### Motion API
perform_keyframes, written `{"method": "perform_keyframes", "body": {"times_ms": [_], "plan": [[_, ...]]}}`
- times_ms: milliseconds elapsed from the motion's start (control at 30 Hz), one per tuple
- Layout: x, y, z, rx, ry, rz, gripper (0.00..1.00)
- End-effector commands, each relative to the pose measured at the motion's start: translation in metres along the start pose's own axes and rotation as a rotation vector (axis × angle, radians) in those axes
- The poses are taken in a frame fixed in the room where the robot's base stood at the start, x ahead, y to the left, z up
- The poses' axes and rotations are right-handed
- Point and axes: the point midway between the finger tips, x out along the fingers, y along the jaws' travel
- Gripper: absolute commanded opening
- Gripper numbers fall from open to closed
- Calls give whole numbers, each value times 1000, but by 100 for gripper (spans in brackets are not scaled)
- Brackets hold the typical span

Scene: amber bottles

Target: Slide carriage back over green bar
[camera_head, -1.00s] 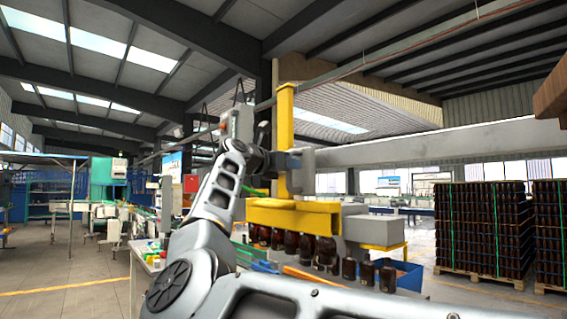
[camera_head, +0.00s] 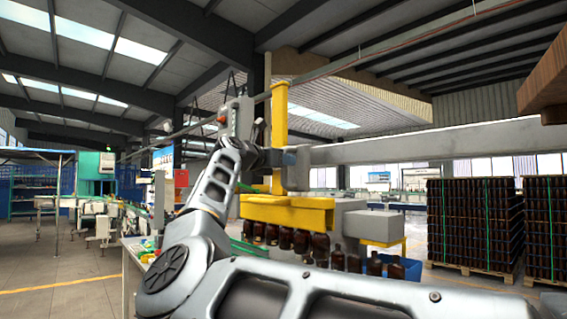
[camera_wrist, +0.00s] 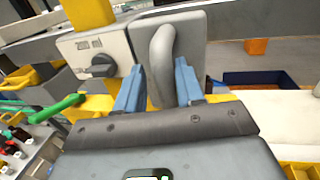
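The carriage is a yellow post (camera_head: 279,130) with a yellow head (camera_head: 288,212) below, beside a grey beam (camera_head: 400,148). Brown bottles (camera_head: 300,241) show in a row under the head. In the wrist view, a grey loop handle (camera_wrist: 163,50) stands on the carriage's grey plate next to a dark knob (camera_wrist: 98,66). My gripper's blue fingers (camera_wrist: 159,88) are on either side of this handle; a firm hold cannot be made out. A green bar (camera_wrist: 57,108) sticks out at the left, apart from the fingers. My gripper (camera_head: 268,157) is beside the post in the head view.
A grey box (camera_head: 368,225) adjoins the yellow head at right. A blue crate (camera_head: 412,270) is below it. Bottle pallets (camera_head: 475,225) stand at the right. A brown block (camera_head: 540,85) hangs in at upper right. Floor is open at left.

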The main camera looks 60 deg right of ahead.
Motion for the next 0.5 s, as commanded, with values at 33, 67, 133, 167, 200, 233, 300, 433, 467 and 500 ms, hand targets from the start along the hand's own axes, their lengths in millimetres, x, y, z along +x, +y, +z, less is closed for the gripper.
{"method": "perform_keyframes", "body": {"times_ms": [33, 67, 133, 167, 200, 233, 300, 433, 467, 500], "plan": [[-1, 2, 1, -1, -2, 4, 36], [-1, 2, 1, -1, -2, 4, 39], [-1, 1, 0, -1, -1, 2, 43], [-1, 1, 0, -1, 0, 1, 43], [0, 0, -1, -1, 0, 1, 43], [0, 0, -1, -1, 1, 0, 43], [0, 0, -1, -2, 1, -1, 43], [-5, 0, -3, -1, 2, -1, 43], [-8, 0, -3, -1, 1, -1, 43], [-14, 1, -3, -1, 1, 0, 43]]}}
